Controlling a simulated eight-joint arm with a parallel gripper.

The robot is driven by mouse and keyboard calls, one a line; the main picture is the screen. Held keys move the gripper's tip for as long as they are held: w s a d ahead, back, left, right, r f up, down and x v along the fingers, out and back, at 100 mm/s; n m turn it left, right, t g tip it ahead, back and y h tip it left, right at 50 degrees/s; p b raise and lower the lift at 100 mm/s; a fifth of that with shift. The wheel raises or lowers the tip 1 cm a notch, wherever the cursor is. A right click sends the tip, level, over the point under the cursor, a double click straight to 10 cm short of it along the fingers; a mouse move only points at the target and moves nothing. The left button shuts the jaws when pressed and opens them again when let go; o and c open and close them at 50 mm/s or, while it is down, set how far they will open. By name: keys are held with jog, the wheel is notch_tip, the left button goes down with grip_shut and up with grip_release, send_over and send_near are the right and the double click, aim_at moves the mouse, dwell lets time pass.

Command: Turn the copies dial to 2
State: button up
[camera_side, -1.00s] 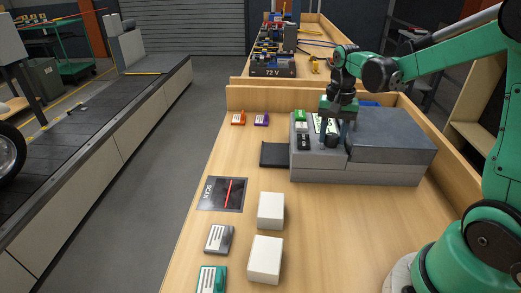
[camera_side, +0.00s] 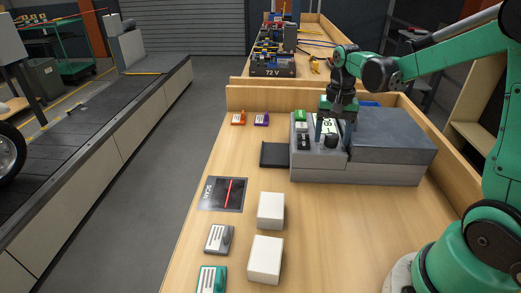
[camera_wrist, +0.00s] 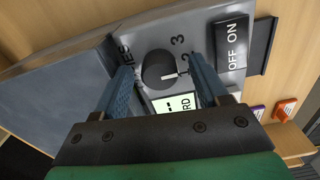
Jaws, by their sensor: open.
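The copies dial is a round black knob (camera_wrist: 159,69) on the grey machine's panel, seen between my fingers in the wrist view. It also shows in the side view (camera_side: 330,141). A white pointer line on it faces right, towards the 1 and 2 marks; which one exactly is hard to tell. The 3 (camera_wrist: 177,41) is printed above right of it. My gripper (camera_wrist: 165,75) is open, its blue fingers on either side of the dial and apart from it. In the side view my gripper (camera_side: 334,134) is just above the panel. The lettering by the left finger is partly hidden.
The grey machine (camera_side: 390,142) has an ON/OFF switch (camera_wrist: 232,48) and a small display (camera_wrist: 175,104) near the dial. Orange (camera_side: 238,118) and purple (camera_side: 262,119) tags lie left of it. White boxes (camera_side: 271,210) stand in front on the table.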

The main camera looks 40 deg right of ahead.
aim_at(331, 137)
jog(key=m, duration=0.7)
jog(key=shift+m, duration=0.4)
jog(key=shift+n, duration=0.3)
jog(key=r, duration=0.6)
jog(key=shift+s+a, duration=0.1)
jog(key=shift+a, duration=0.25)
jog(key=s+a+f+n+t, duration=0.1)
jog(key=s+a+n+t, duration=0.1)
jog(key=a+n+t, duration=0.5)
jog(key=s+a+n, duration=0.3)
jog(key=a+n, duration=0.2)
jog(key=n, duration=0.5)
jog(key=s+d+r+n+g+h, duration=0.1)
jog(key=d+r+n, duration=0.3)
jog(key=r, duration=0.5)
jog(key=s+d+r+n+g+h, duration=0.1)
jog(key=d+r+n+g+h, duration=0.1)
jog(key=d+r+n, duration=0.3)
notch_tip(331, 137, up, 4)
jog(key=shift+d+r+g, duration=0.2)
jog(key=shift+d+g, duration=0.2)
jog(key=shift+d, duration=0.4)
